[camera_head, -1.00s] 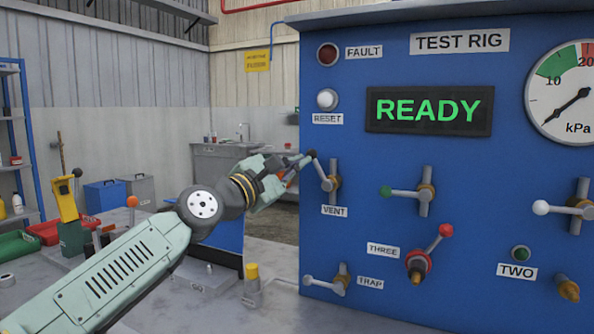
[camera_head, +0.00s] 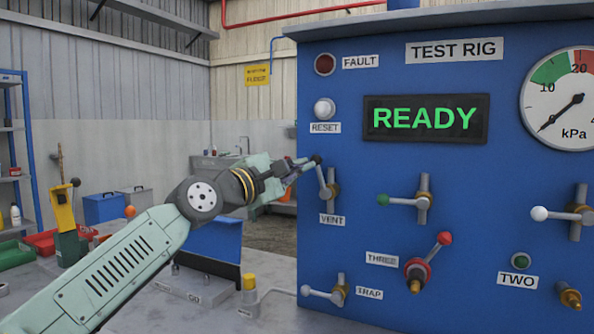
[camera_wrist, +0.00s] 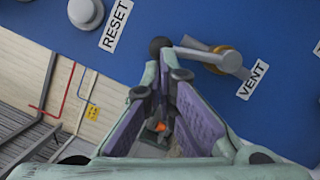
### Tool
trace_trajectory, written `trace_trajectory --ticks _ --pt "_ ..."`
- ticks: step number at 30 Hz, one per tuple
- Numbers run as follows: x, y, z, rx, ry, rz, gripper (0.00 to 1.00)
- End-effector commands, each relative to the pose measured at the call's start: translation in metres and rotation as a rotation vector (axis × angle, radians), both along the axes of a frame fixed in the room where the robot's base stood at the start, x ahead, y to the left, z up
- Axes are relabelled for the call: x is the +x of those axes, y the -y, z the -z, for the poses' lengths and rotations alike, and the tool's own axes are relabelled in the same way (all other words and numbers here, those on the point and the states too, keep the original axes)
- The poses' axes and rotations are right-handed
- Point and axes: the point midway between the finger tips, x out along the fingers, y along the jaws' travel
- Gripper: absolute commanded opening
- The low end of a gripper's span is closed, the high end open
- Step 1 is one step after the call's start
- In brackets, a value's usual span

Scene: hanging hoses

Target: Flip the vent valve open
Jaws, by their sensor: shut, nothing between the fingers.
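The vent valve (camera_head: 328,186) is on the left of the blue panel, above its VENT label (camera_head: 333,220). Its grey lever (camera_head: 321,178) slants up and slightly left to a black knob (camera_head: 316,160). The valve also shows in the wrist view, with the lever (camera_wrist: 205,57) running left from the brass-collared body to the knob (camera_wrist: 160,46). My gripper (camera_head: 307,163) is at the knob's left side. In the wrist view my gripper's fingertips (camera_wrist: 164,75) are together just below the knob, with nothing between them. I cannot tell whether they touch it.
A green-knobbed valve (camera_head: 403,200) is right of the vent valve, and the TRAP valve (camera_head: 325,293) is below it. The RESET button (camera_head: 324,109) is above. A red-knobbed lever (camera_head: 430,256) sticks out lower right. A yellow-capped post (camera_head: 249,283) stands on the bench.

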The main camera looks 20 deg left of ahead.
Motion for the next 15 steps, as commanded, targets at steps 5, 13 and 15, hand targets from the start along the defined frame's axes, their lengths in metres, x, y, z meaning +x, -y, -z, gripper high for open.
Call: trace_trajectory --ticks 5,13,15 --pt "0.0002 0.0021 -0.0011 0.026 0.002 0.001 0.0" --pt "0.0001 0.0042 -0.0023 0.06 0.002 0.001 0.0" --pt "0.0 0.0046 -0.0028 0.067 0.003 0.001 0.0"
